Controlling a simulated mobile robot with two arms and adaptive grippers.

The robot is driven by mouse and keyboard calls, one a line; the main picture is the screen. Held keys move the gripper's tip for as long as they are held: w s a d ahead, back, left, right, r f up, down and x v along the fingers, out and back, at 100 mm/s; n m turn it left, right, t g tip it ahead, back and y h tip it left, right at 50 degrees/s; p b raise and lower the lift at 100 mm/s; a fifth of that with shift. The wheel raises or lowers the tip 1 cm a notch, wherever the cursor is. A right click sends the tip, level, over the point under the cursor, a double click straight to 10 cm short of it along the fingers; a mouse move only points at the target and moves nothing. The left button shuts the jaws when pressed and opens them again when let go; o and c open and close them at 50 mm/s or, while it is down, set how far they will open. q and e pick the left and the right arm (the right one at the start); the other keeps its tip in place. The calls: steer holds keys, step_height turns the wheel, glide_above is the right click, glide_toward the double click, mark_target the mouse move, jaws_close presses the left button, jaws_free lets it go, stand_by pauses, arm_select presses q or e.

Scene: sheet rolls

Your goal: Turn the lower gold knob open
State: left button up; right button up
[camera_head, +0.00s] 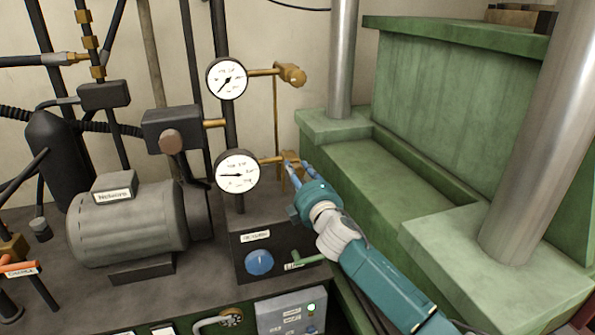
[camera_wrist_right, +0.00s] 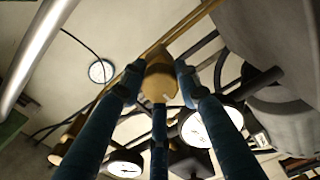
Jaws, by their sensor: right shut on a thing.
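The lower gold knob (camera_head: 291,157) sits at the end of a gold pipe running right from the lower pressure gauge (camera_head: 237,171). My right gripper (camera_head: 294,172) comes in from the lower right and is shut on this knob, partly covering it. In the right wrist view the gold knob (camera_wrist_right: 160,83) lies between the dark blue fingers of my right gripper (camera_wrist_right: 160,76). The upper gold knob (camera_head: 292,74) is free, on the pipe from the upper gauge (camera_head: 227,78). My left gripper is out of view.
A green press frame (camera_head: 390,185) with metal columns (camera_head: 535,140) stands close on the right. A grey motor (camera_head: 128,222) is at left. A control box with a blue dial (camera_head: 259,262) and a green-handled lever (camera_head: 308,260) is below the knob.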

steer(key=shift+f+n, duration=0.1)
steer(key=shift+n, duration=0.4)
steer(key=o, duration=1.1)
steer(key=shift+o, duration=0.2)
steer(key=shift+s, duration=0.1)
steer(key=v, duration=1.2)
